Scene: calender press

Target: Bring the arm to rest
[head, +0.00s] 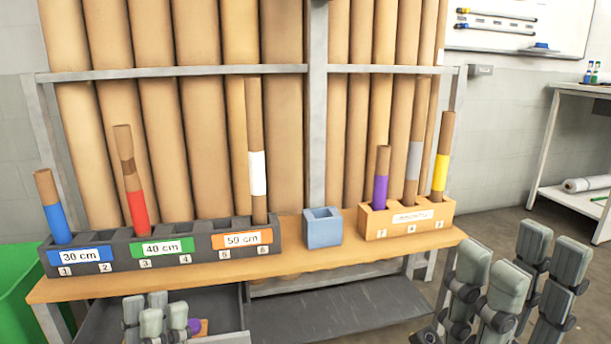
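My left gripper (155,318) is at the bottom left, in front of the wooden bench (330,260). Its fingers point up with gaps between them, and no object shows between them. My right gripper (520,275) is at the lower right, beyond the bench's right end. Its fingers point up, stand apart and hold nothing. The lower parts of both grippers are cut off by the picture's edge.
A dark rack (128,268) holds tubes with blue, red and white bands. A small blue box (323,228) and an orange rack (375,223) with banded tubes stand to its right. A green bin (18,290) is at far left. A purple object (196,327) lies near my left gripper.

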